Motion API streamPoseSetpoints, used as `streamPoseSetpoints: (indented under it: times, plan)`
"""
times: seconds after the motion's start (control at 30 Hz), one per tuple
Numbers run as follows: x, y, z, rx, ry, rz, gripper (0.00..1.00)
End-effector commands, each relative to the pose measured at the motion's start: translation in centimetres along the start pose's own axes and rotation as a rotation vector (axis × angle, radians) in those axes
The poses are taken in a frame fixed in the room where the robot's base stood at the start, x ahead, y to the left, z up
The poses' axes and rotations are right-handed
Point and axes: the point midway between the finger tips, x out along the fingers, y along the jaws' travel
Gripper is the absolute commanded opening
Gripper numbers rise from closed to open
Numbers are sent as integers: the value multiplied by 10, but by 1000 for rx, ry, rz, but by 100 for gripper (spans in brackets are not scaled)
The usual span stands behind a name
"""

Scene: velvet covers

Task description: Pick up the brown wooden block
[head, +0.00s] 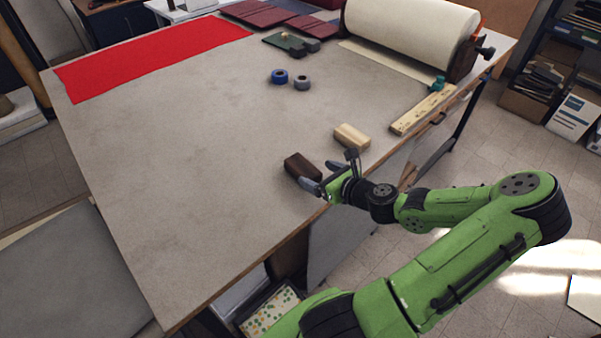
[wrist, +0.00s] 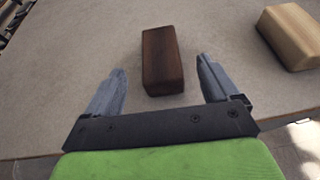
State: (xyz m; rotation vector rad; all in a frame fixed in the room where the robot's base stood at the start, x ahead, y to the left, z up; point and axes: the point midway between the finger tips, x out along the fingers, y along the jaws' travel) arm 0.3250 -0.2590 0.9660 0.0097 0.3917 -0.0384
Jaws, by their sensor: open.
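The brown wooden block (head: 300,166) is dark brown and lies on the grey table near its front right edge in the head view. My gripper (head: 318,176) is open beside it, at the table edge. In the wrist view the brown block (wrist: 162,60) lies ahead of and roughly between the two spread fingers of my gripper (wrist: 163,82). Its near end appears to reach the level of the fingertips, with gaps on both sides. I cannot tell the fingers' exact height relative to the block. Nothing is held.
A pale wooden block (head: 352,136) lies to the right of the brown one; it also shows in the wrist view (wrist: 291,36). Blue tape (head: 279,76) and grey tape (head: 302,83) sit farther back. The table's middle (head: 190,130) is clear.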

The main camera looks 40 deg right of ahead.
Motion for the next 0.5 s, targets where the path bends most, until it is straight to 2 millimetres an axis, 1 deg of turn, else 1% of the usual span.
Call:
streamPoseSetpoints:
  times: [0.03, 0.23, 0.4, 0.5]
  plan:
    - [11, 1, -1, -1, -2, 3, 88]
    - [36, 1, 0, -2, -1, 3, 88]
    - [68, 1, 1, -3, 1, 3, 88]
    - [77, 0, 1, -1, 3, 0, 88]
